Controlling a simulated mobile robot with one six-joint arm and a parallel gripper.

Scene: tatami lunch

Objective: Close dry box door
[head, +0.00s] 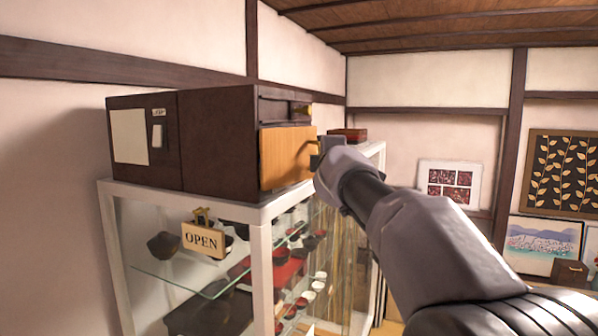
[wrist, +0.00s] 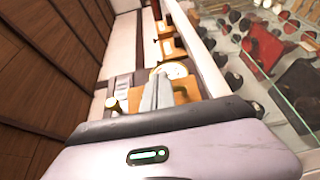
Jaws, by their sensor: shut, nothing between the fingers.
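The dry box (head: 217,140) is a dark brown cabinet lying on top of a glass display case. Its light wood door (head: 287,157) is on the side facing right, with a dark handle near its right edge. I cannot tell whether the door is flush or slightly ajar. My gripper (head: 321,150) is at the door's right edge, close to the handle; contact is unclear. In the wrist view my gripper (wrist: 158,92) is shut and empty, with an orange-brown wooden surface (wrist: 186,91) just behind the fingertips.
The glass display case (head: 260,215) holds bowls and an OPEN sign (head: 203,242). A small reddish-brown box (head: 348,135) is on its top behind the dry box. Framed pictures (head: 449,184) stand along the back wall. The space above the dry box looks clear.

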